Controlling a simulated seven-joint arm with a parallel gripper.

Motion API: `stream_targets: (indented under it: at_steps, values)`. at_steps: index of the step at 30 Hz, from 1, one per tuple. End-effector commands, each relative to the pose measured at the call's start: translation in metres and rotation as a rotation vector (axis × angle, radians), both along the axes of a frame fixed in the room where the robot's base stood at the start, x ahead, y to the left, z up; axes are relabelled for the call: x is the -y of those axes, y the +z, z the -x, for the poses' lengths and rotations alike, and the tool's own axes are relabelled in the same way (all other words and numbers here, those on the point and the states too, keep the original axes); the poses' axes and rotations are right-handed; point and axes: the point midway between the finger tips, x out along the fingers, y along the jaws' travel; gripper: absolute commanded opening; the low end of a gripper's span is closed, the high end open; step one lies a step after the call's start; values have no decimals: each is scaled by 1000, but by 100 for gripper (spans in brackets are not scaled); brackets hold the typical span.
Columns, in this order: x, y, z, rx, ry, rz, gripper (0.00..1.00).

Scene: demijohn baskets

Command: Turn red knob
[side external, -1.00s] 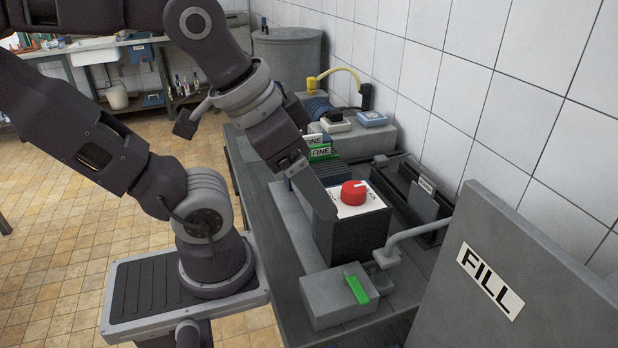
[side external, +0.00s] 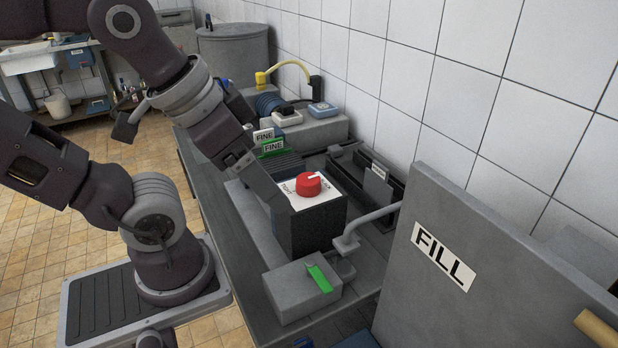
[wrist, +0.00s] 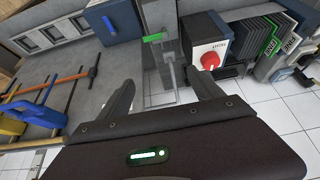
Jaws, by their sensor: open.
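The red knob (side external: 308,184) sits on the white top plate of a dark box (side external: 318,228) on the bench. Its white mark points to the right in the side view. The knob also shows in the wrist view (wrist: 210,61), right of centre, beyond the right finger. My gripper (side external: 278,205) is just left of the box in the side view, its fingers partly overlapping the box's near edge there. In the wrist view my gripper (wrist: 163,84) has its two fingers apart with nothing between them. I cannot tell whether a finger touches the box.
A grey block with a green lever (side external: 319,278) stands in front of the box. A bent grey pipe (side external: 368,222) and a large panel marked FILL (side external: 455,215) are to the right. Cards marked FINE (side external: 273,147) stand behind. The tiled wall (side external: 420,90) bounds the bench.

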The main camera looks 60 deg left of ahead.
Motion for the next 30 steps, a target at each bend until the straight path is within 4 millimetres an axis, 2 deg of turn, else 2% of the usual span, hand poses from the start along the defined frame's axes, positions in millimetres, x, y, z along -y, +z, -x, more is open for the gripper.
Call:
stream_targets:
  at_steps: [2, 5, 8, 10, 12, 15, 19, 30]
  values:
    - [-2, 1, -3, -9, 14, 1, 70]
    - [-14, 3, -29, -83, 126, 12, 70]
    - [-45, -3, -74, -207, 323, 46, 70]
    - [-72, -15, -103, -287, 459, 80, 70]
    - [-99, -32, -126, -357, 577, 118, 70]
    - [-129, -54, -145, -427, 700, 164, 70]
    - [-146, -71, -153, -465, 768, 192, 70]
    - [-147, -133, -153, -468, 771, 194, 70]
